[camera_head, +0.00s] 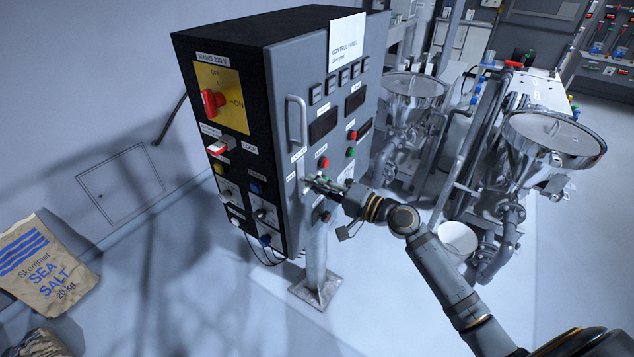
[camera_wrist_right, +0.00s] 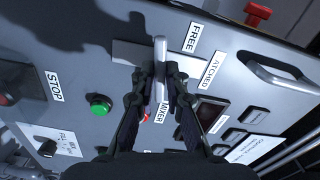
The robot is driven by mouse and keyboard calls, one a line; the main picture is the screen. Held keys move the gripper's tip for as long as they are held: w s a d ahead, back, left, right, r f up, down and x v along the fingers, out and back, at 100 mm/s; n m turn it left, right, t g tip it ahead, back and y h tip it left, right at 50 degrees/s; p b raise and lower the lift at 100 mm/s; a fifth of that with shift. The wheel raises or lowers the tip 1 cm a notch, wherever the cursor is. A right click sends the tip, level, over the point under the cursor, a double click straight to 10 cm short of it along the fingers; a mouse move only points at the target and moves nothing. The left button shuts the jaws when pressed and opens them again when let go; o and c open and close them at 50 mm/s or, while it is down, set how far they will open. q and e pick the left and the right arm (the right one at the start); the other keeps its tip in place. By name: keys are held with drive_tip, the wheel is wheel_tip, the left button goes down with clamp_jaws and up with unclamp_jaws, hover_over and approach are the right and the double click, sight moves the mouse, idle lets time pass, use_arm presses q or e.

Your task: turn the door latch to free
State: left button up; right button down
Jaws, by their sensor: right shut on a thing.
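The door latch is on the front door of the grey control cabinet (camera_head: 335,110). In the right wrist view its slim metal handle (camera_wrist_right: 160,50) stands across a pale plate (camera_wrist_right: 128,54), between my fingers. The label FREE (camera_wrist_right: 191,37) and a partly hidden label ending in ATCHED (camera_wrist_right: 213,71) sit to its right. I cannot tell which label the handle points at. My right gripper (camera_head: 316,184) is at the door's left edge, shut on the latch handle; it also shows in the right wrist view (camera_wrist_right: 161,76). My left gripper is not in view.
A door handle (camera_head: 296,122) stands out above the latch. A red mains switch (camera_head: 211,101) is on the cabinet's side. Steel hoppers (camera_head: 550,140) stand to the right, near my right arm. A sea salt bag (camera_head: 45,265) lies at left. The floor before the cabinet is clear.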

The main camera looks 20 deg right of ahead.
drive_tip(key=shift+m+p, duration=0.3)
drive_tip(key=shift+m, duration=0.8)
drive_tip(key=c, duration=1.4)
unclamp_jaws()
